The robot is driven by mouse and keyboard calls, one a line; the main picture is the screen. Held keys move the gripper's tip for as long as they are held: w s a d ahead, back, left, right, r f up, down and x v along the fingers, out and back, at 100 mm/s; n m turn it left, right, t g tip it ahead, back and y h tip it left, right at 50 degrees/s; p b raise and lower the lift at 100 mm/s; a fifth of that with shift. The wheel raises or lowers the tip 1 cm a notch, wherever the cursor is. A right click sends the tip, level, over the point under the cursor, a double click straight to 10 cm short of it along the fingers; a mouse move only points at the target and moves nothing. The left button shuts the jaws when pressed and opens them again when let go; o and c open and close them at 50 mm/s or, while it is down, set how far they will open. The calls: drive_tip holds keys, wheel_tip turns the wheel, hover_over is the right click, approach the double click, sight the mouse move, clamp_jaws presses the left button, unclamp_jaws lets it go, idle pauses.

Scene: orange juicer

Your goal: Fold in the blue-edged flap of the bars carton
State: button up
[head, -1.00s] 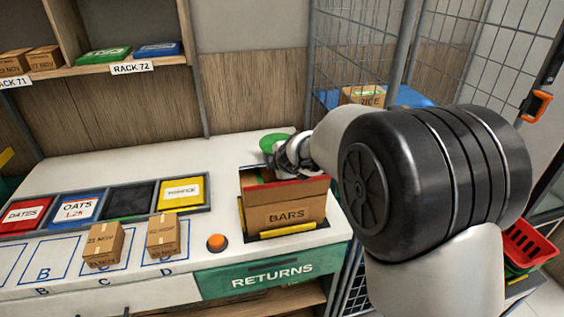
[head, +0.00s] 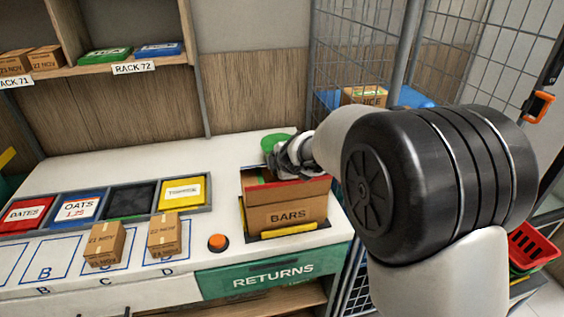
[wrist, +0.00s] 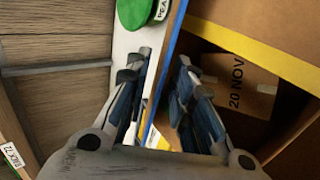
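The bars carton (head: 287,216) stands open-topped in the counter's recess at the right. A red-edged flap (head: 290,183) shows along its near top side. In the wrist view the blue-edged flap (wrist: 172,45) runs up between my gripper's fingers, seen nearly edge-on. In the head view I cannot make that flap out behind my gripper (head: 288,157). My gripper (wrist: 165,92) is open, one finger on each side of the blue edge; I cannot tell whether either touches it. A yellow-edged flap (wrist: 265,52) and a small box marked 20 NOV (wrist: 240,85) show on the carton's side.
A green round item (head: 272,141) stands on the counter close behind my gripper. An orange button (head: 217,242) and two small cartons (head: 163,235) are to the left. A wire cage (head: 350,50) rises behind at the right. The counter behind the bins is clear.

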drive_tip(key=v, duration=1.1)
drive_tip(key=shift+s+r, duration=0.25)
drive_tip(key=shift+s, duration=0.05)
drive_tip(key=shift+d, duration=0.1)
drive_tip(key=shift+c, duration=0.2)
